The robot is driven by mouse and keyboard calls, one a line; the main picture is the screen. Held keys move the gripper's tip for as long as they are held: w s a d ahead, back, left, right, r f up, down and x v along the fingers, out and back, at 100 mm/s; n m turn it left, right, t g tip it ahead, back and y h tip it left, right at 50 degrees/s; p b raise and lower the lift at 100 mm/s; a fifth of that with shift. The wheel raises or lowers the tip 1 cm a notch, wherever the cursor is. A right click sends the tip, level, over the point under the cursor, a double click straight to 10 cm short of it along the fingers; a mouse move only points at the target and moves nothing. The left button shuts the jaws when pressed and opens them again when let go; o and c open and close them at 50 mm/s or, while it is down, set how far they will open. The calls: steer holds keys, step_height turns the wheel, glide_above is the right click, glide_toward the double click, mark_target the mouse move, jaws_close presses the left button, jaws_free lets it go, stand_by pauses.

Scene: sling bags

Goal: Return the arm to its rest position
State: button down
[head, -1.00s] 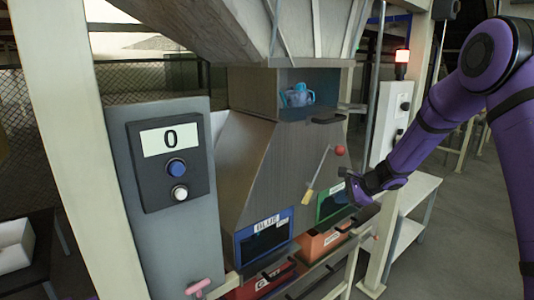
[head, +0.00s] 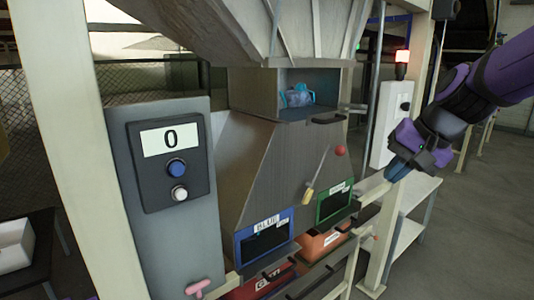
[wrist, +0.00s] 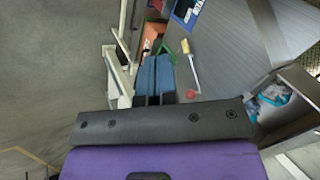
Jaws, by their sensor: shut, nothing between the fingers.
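My purple and black arm reaches in from the right edge of the head view. My gripper (head: 398,168) is at its lower end, with blue fingers pointing down and left, in front of the white post and right of the machine. In the wrist view my gripper (wrist: 154,78) shows its two blue fingers side by side and closed, with nothing held. The lever (head: 317,175) with a red ball and a yellowish end is on the machine's sloped face, apart from the gripper.
A blue bag (head: 297,96) lies in the upper opening. A control box (head: 169,165) reads 0. A white shelf (head: 410,232) stands below the gripper. Floor at right is clear.

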steer(key=s+d+n+h, duration=0.2)
steer(key=s+d, duration=0.1)
steer(key=s, duration=0.5)
steer(key=s+d+r+n+t+h, duration=0.1)
steer(key=s+d+n+h, duration=0.1)
steer(key=s, duration=0.7)
steer(key=shift+s+d+r+n, duration=0.3)
steer(key=shift+d, duration=0.15)
